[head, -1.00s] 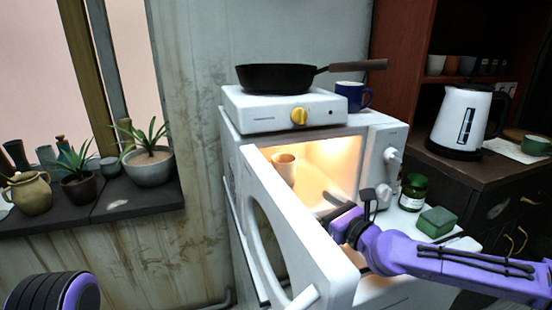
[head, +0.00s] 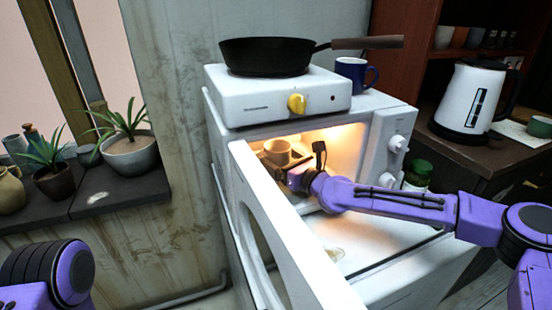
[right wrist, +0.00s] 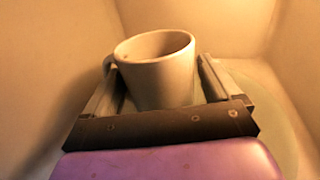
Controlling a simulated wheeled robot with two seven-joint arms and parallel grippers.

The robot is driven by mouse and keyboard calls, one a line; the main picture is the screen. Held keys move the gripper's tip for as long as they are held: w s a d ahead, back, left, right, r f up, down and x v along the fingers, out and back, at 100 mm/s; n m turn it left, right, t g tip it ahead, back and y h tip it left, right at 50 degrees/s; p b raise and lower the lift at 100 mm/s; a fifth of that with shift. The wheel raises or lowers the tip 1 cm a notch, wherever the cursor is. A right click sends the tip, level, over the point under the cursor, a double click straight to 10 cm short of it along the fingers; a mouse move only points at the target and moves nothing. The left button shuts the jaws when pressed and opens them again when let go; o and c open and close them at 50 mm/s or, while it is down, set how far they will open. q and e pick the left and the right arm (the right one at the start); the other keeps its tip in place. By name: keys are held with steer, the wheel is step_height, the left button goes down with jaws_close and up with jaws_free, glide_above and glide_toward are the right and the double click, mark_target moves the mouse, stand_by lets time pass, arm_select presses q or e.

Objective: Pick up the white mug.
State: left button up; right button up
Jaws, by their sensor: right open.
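The white mug (head: 277,152) stands upright inside the lit microwave and looks cream in the warm light. It also shows in the right wrist view (right wrist: 158,80), with its handle at the left. My right gripper (head: 277,163) reaches into the microwave. Its open fingers (right wrist: 155,85) lie on either side of the mug in the right wrist view. Whether a finger touches the mug I cannot tell. The lower part of the mug is hidden behind the gripper's body. My left gripper is out of view; only part of my left arm shows at the lower left.
The open microwave door (head: 285,240) stands left of my right arm. A hot plate (head: 265,98) with a black pan (head: 270,56) and a blue mug (head: 352,76) sit on top. A green jar (head: 417,172) and a white kettle (head: 468,97) stand at the right.

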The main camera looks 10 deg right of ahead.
mark_target(279, 147)
steer(key=shift+w+a, duration=0.3)
steer(key=shift+w, duration=0.1)
steer(key=c, duration=1)
steer(key=shift+r, duration=0.15)
steer(key=shift+c, duration=0.2)
steer(key=shift+r, duration=1.6)
steer(key=v, duration=1.8)
steer(key=shift+b, duration=0.3)
steer(key=shift+d+f, duration=0.1)
